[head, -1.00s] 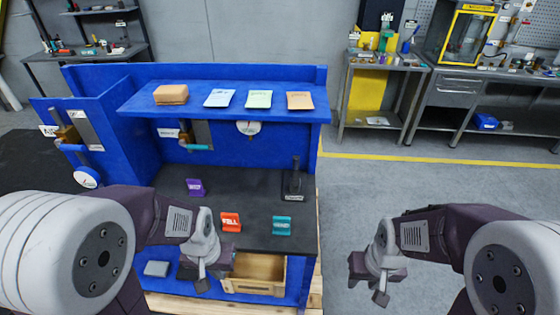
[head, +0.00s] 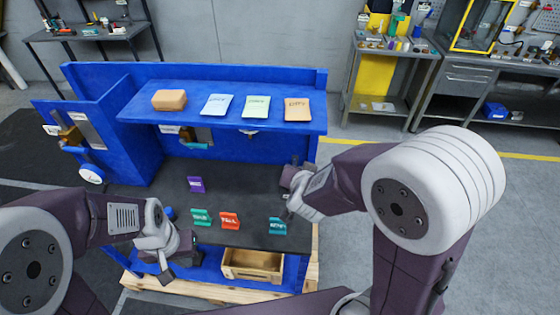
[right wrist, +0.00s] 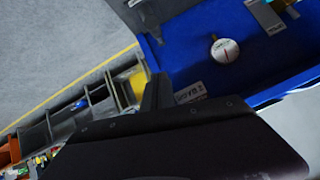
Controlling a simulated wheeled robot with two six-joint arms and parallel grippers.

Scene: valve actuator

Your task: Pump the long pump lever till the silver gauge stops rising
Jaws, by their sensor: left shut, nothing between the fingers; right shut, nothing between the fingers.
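The dark pump lever (head: 295,160) stands at the right end of the black bench top. In the head view only its tip shows, because my right gripper (head: 291,190) is in front of it. My right gripper is shut and beside the lever; I cannot tell whether they touch. In the right wrist view a round white gauge (right wrist: 225,49) with a red needle is on the blue back wall; its marks are too small to read. In the head view the shelf mostly hides this gauge (head: 249,132). My left gripper (head: 165,268) is shut and empty at the bench's front left.
Another round gauge (head: 92,174) is on the left blue panel. Purple (head: 195,184), green (head: 201,216), red (head: 229,220) and teal (head: 277,226) labelled signs stand on the bench. A blue shelf (head: 150,118) overhangs the back.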

